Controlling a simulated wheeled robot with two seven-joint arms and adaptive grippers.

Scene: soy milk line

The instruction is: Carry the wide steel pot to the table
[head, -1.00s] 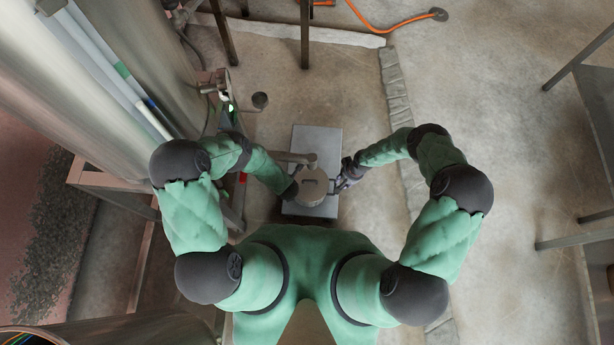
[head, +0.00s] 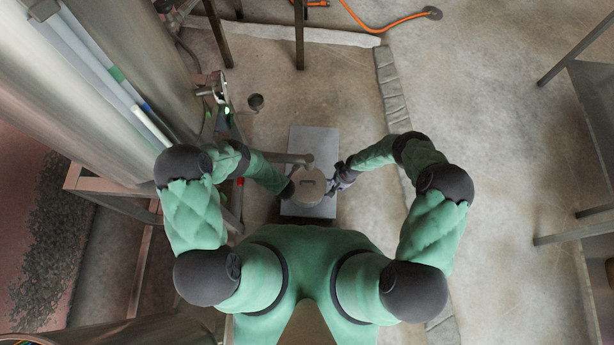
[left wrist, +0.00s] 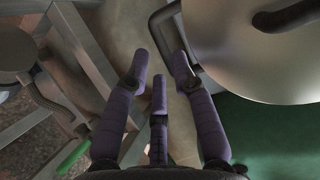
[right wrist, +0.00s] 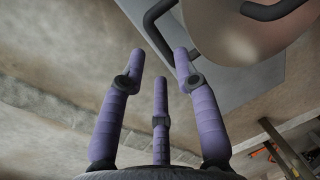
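The wide steel pot (head: 308,188) with its lid on stands on a grey platform (head: 314,141) in front of me. It fills the upper right of the left wrist view (left wrist: 245,35) and the upper part of the right wrist view (right wrist: 240,35). My left gripper (head: 289,190) is at its left side; its fingers (left wrist: 160,65) are spread and empty, near a dark side handle (left wrist: 160,30). My right gripper (head: 341,178) is at its right side; its fingers (right wrist: 160,62) are spread, with the other side handle (right wrist: 151,28) just beyond the tips.
Large steel tanks (head: 130,50) and a frame stand at left. A dark table (head: 592,105) is at the far right, with open concrete floor (head: 490,110) before it.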

